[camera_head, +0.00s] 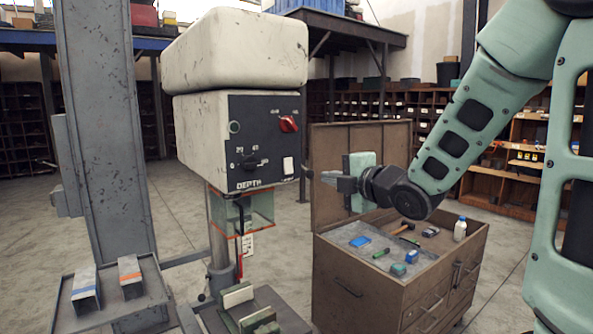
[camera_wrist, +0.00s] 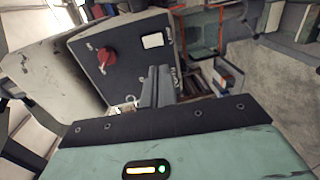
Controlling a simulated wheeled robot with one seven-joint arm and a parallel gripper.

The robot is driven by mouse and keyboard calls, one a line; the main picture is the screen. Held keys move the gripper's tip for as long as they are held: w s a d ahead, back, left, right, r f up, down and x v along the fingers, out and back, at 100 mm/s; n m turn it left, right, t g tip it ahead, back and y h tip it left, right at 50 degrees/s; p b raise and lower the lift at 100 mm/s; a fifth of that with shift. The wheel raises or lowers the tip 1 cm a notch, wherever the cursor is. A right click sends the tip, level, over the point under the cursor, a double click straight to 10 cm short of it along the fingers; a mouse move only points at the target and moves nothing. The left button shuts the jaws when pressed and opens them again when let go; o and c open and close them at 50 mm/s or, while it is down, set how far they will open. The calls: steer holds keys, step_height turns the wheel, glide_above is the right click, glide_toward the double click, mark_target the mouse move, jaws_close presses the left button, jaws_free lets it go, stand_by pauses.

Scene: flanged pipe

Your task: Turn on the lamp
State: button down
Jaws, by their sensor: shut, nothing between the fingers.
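A drill-press-like machine (camera_head: 238,100) has a dark control panel (camera_head: 262,107). The panel carries a red rotary knob (camera_head: 288,124), a white rectangular switch (camera_head: 288,166) and a black depth dial (camera_head: 249,162). In the wrist view, the red knob (camera_wrist: 107,57) and the white switch (camera_wrist: 153,40) show beyond my fingers. My gripper (camera_head: 326,178) is shut and empty, to the right of the panel, at about the height of the white switch and apart from it. Its fingers (camera_wrist: 157,85) are together in the wrist view. I cannot make out a lamp or whether one is lit.
A brown tool cabinet (camera_head: 375,282) with a raised lid stands below my arm, holding small tools and a white bottle (camera_head: 460,229). A clear guard (camera_head: 256,212) hangs under the machine head. A grey column (camera_head: 103,130) stands at the left. Shelves line the back.

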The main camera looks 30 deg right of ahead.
mark_target(289, 172)
steer(key=w+p, duration=0.3)
steer(key=w, duration=0.1)
steer(key=w+f+p, duration=0.1)
steer(key=w+p, duration=0.1)
steer(key=w, duration=0.2)
steer(key=w+p, duration=0.3)
steer(key=w, duration=0.1)
steer(key=shift+w+a+f+p, duration=0.15)
steer(key=shift+w+a+p, duration=0.1)
steer(key=shift+w+p, duration=0.1)
steer(key=shift+w+f, duration=0.15)
steer(key=shift+w, duration=0.15)
steer(key=shift+f, duration=0.1)
steer(key=shift+f+b, duration=0.2)
steer(key=shift+b, duration=0.45)
steer(key=shift+w+b, duration=0.15)
steer(key=shift+b, duration=0.3)
steer(key=shift+r+p, duration=0.25)
steer(key=shift+p, duration=0.05)
steer(key=shift+f, duration=0.1)
